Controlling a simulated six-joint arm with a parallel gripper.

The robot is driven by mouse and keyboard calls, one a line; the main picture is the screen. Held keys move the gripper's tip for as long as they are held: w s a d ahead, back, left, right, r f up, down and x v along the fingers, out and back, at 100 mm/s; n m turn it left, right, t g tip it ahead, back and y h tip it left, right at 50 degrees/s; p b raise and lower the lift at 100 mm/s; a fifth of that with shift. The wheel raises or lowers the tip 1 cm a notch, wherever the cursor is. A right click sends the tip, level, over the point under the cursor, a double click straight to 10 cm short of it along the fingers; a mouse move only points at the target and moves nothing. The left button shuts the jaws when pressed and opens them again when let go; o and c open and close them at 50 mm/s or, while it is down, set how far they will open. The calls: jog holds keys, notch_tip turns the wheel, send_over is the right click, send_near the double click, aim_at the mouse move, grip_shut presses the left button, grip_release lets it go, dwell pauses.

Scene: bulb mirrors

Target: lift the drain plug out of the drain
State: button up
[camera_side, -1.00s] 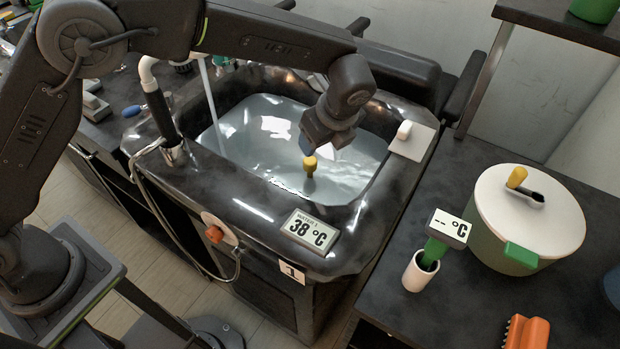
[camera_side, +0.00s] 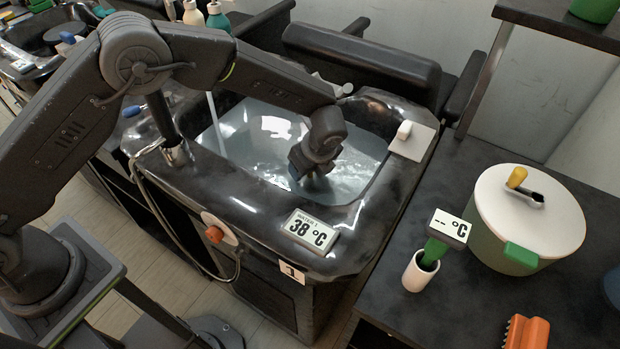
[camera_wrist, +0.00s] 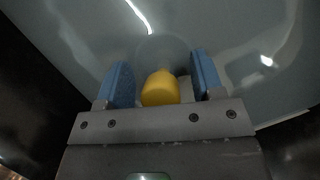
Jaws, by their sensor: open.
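The drain plug's yellow knob (camera_wrist: 160,88) shows in the wrist view between the two blue fingers of my gripper (camera_wrist: 162,84). The fingers are apart, with a gap on each side of the knob. In the side view my gripper (camera_side: 300,172) is low in the sink, at the water, and hides the plug. The drain under the plug cannot be made out. The sink (camera_side: 345,222) is black and holds water.
A display reading 38 °C (camera_side: 310,232) sits on the sink's front rim. A white plate with a knob (camera_side: 413,142) is on the right rim. A lidded pot (camera_side: 525,215) and a white cup with a green-handled thermometer (camera_side: 420,271) stand on the right counter.

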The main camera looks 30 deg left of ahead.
jog(key=c, duration=1)
jog(key=shift+r, duration=0.55)
notch_tip(320, 180, up, 3)
jog(key=shift+w+f, duration=0.1)
jog(key=shift+f, duration=0.05)
jog(key=s+a+r, duration=0.1)
jog(key=a+r, duration=0.6)
jog(key=a, duration=0.4)
jog(key=shift+s+a, duration=0.25)
jog(key=shift+s, duration=0.15)
jog(key=shift+r, duration=0.1)
